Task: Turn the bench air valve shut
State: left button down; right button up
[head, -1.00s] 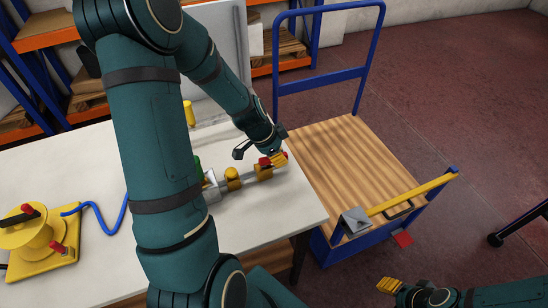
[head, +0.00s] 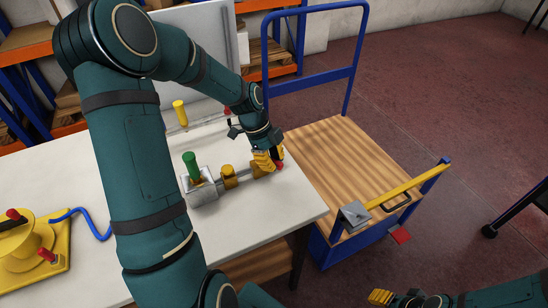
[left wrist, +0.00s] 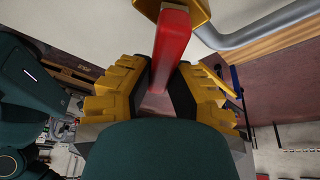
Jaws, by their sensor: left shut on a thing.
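The bench air valve is on a short grey pipe with yellow fittings near the right edge of the white table (head: 285,210). Its red lever handle (head: 280,164) shows beside my left gripper's fingers. My left gripper (head: 268,160) is at the pipe's right end and shut on the handle. In the left wrist view, the red handle (left wrist: 172,45) runs between the dark pads of the yellow fingers, and part of the yellow valve body (left wrist: 198,10) shows at the top. My right gripper (head: 380,297) is low at the right, apart from the table; its jaw opening is unclear.
A grey block with a green cylinder (head: 190,165) is at the pipe's left end. A yellow fixture (head: 30,250) with a blue hose stands at the left. A blue cart (head: 340,160) stands close to the table's right edge, carrying a yellow-handled tool (head: 410,188).

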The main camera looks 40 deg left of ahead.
pick_arm(q)
jog(key=m, duration=0.1)
jog(key=s+m+g+p, duration=0.1)
jog(key=m, duration=0.1)
jog(key=shift+s+m, duration=0.25)
jog(key=shift+m, duration=0.05)
jog(key=shift+s+a+m+g+y+p, duration=0.15)
jog(key=shift+s+m+g+p, duration=0.3)
jog(key=shift+m, duration=0.35)
jog(key=shift+s+a+m+g+y+p, duration=0.1)
jog(key=shift+s+m+g+y+p, duration=0.1)
jog(key=shift+m+g+p, duration=0.45)
jog(key=shift+f+m, duration=0.1)
jog(key=shift+m, duration=0.15)
jog(key=c, duration=0.9)
grip_release()
jog(key=shift+o, duration=0.2)
jog(key=v, duration=1.2)
jog(key=shift+s, duration=0.2)
